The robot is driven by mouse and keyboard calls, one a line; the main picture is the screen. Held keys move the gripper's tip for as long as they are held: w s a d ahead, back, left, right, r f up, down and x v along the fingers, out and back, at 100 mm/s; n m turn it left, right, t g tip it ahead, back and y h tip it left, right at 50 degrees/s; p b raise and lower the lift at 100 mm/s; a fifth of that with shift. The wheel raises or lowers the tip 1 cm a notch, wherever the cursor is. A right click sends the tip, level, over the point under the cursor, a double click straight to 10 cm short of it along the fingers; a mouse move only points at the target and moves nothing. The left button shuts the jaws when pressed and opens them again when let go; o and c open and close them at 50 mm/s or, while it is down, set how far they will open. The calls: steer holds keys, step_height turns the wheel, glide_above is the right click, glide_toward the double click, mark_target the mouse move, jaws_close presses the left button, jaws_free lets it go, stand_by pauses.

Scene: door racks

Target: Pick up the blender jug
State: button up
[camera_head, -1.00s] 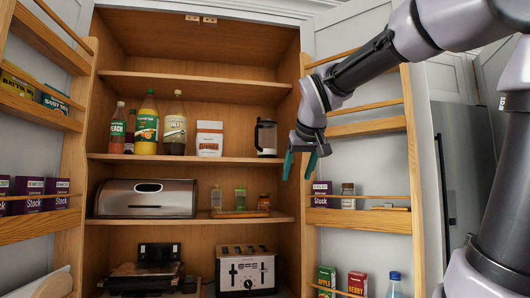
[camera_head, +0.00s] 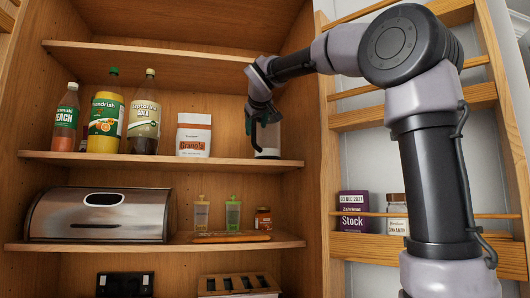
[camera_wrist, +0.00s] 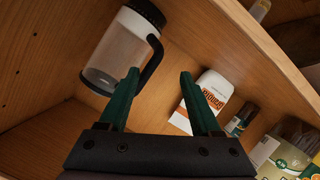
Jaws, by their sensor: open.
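The blender jug (camera_head: 268,140) stands at the right end of the upper shelf (camera_head: 225,161). It is clear with a black lid and handle, and my gripper partly hides it in the head view. In the wrist view the jug (camera_wrist: 112,52) is at upper left, with its black handle facing my gripper. My gripper (camera_wrist: 158,76) has green fingers spread apart with nothing between them. The left finger appears close to the lower part of the handle; I cannot tell if it touches. In the head view my gripper (camera_head: 262,122) is in front of the jug.
A granola container (camera_head: 194,135) stands left of the jug, with several bottles (camera_head: 106,122) farther left. A bread bin (camera_head: 100,214), small jars and a board are on the shelf below. The cabinet side wall is close on the jug's right, beside the door rack (camera_head: 410,95).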

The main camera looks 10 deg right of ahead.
mark_target(256, 144)
steer(key=x, duration=0.5)
steer(key=shift+w, duration=0.25)
steer(key=x, duration=0.5)
steer(key=shift+d+f, duration=0.15)
steer(key=shift+d, duration=0.1)
jaws_close()
stand_by(0.4)
stand_by(0.4)
steer(key=shift+s, duration=0.1)
